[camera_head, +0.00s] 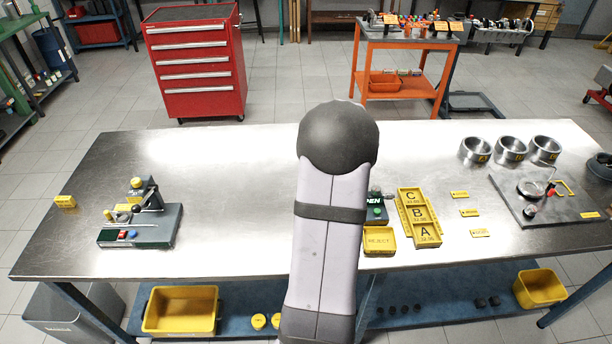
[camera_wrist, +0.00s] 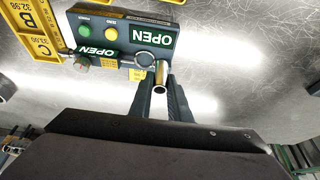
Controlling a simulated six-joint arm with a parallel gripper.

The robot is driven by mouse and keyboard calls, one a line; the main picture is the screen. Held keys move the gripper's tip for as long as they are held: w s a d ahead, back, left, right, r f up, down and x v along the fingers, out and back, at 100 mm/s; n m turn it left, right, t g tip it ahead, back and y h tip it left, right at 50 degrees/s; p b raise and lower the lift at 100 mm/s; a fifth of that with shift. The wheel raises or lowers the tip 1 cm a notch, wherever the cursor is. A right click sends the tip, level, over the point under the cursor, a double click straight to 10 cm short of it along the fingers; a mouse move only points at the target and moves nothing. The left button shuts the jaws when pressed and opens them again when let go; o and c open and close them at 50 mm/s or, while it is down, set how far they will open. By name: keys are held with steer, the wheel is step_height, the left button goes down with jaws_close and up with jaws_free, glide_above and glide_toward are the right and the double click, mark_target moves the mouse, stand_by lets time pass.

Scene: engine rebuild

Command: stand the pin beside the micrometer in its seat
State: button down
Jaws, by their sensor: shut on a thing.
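My gripper (camera_wrist: 160,98) shows in the wrist view, its dark fingers shut on a shiny, hollow metal pin (camera_wrist: 160,76). The pin's near end is open and round; its far end is by the front of a dark green box (camera_wrist: 123,36) marked OPEN. A round metal piece (camera_wrist: 145,60) on the box's front is just left of the pin; I cannot tell whether they touch. In the head view my arm hides the gripper, the pin and part of the green box (camera_head: 376,207).
A yellow tray (camera_head: 420,215) lettered A, B, C and a REJECT tray (camera_head: 379,240) lie right of my arm. A lever fixture (camera_head: 143,225) stands at left. Metal rings (camera_head: 511,150) and a plate fixture (camera_head: 545,200) are at right. The left-middle table is bare.

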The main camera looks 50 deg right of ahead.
steer(key=d, duration=0.1)
steer(key=d+m, duration=0.1)
steer(key=d, duration=0.1)
steer(key=d+r+m, duration=0.1)
steer(key=d, duration=0.1)
steer(key=shift+w+d+g+h, duration=0.1)
steer(key=shift+g+h, duration=0.2)
steer(key=shift+h, duration=0.1)
steer(key=shift+f+b, duration=0.2)
steer(key=shift+b, duration=0.1)
steer(key=shift+f+b, duration=2.15)
steer(key=shift+f, duration=0.85)
